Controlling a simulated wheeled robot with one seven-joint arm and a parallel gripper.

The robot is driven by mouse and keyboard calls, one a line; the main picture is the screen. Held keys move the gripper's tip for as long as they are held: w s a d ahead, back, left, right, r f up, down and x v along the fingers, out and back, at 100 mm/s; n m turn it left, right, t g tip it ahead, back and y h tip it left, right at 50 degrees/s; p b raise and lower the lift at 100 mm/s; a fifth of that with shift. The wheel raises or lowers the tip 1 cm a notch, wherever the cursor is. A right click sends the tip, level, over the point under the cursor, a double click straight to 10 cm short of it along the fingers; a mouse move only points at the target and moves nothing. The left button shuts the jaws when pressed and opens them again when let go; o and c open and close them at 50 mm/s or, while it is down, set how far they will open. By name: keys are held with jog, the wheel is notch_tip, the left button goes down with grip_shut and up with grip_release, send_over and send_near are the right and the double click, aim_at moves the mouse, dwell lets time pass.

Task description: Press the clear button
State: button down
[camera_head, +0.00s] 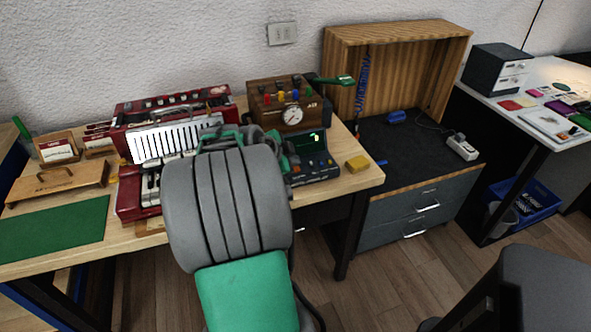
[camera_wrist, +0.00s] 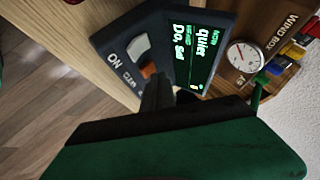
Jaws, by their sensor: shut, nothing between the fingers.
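A dark tuner-like device (camera_head: 311,157) sits on the wooden table, partly behind my arm. In the wrist view its lit screen (camera_wrist: 196,52) shows green and white text that seems to read "quiet" and "Do, Sol".
A brown wooden box (camera_head: 277,103) with a round gauge and coloured knobs, lettered "WIND BOX" in the wrist view, stands behind the device. A red accordion (camera_head: 185,100) is to the left.

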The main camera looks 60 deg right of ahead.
jog(key=shift+f+b, duration=0.4)
jog(key=shift+b, duration=0.05)
dwell(0.6)
jog(key=shift+r, duration=0.85)
jog(key=shift+p, duration=0.3)
jog(key=shift+r+p, duration=1.1)
jog(key=shift+r, duration=1.4)
